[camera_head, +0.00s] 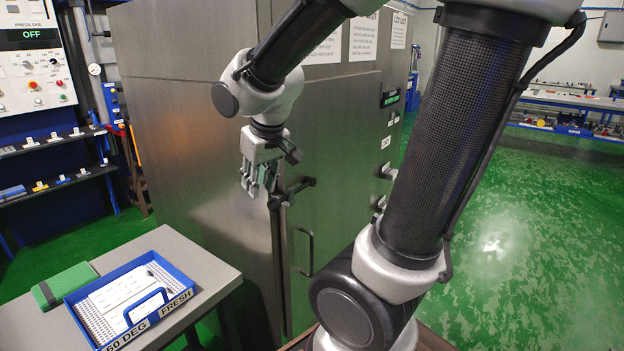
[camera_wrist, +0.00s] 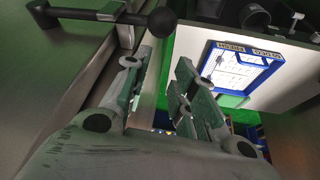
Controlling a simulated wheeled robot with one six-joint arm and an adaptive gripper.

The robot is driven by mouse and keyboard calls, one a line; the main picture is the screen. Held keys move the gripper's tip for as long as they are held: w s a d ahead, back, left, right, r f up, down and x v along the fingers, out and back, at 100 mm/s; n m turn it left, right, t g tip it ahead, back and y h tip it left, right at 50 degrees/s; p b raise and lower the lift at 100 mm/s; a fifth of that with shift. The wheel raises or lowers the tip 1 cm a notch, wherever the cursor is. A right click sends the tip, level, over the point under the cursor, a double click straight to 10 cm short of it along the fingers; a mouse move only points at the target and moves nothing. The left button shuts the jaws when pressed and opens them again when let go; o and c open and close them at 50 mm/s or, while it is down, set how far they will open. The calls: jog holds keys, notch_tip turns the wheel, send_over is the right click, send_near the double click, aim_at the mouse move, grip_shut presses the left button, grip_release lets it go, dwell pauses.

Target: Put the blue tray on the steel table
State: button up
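The blue tray (camera_head: 172,305), labelled "60 DEG" and "FRESH", lies flat on a grey-topped table (camera_head: 205,262) at the lower left of the head view. It holds a white sheet and a perforated white panel, and has a blue loop handle. In the wrist view the tray (camera_wrist: 267,85) shows upside down at the upper right. I cannot tell whether this table is the steel table. My gripper (camera_head: 256,192) hangs fingers down before the steel cabinet, above and right of the tray, apart from it. In the wrist view its fingers (camera_wrist: 164,62) are spread and empty.
A large steel cabinet (camera_head: 190,120) with protruding handles (camera_head: 300,186) stands close behind my gripper. A green pad (camera_head: 65,284) lies beside the tray. Green floor (camera_head: 540,240) is clear at right.

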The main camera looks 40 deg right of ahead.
jog(key=s+d+r, duration=0.2)
jog(key=s, duration=0.5)
jog(key=s+d+r, duration=0.2)
jog(key=s, duration=0.5)
jog(key=shift+s+r+m, duration=0.25)
jog(key=shift+r+m, duration=0.05)
jog(key=shift+m, duration=0.1)
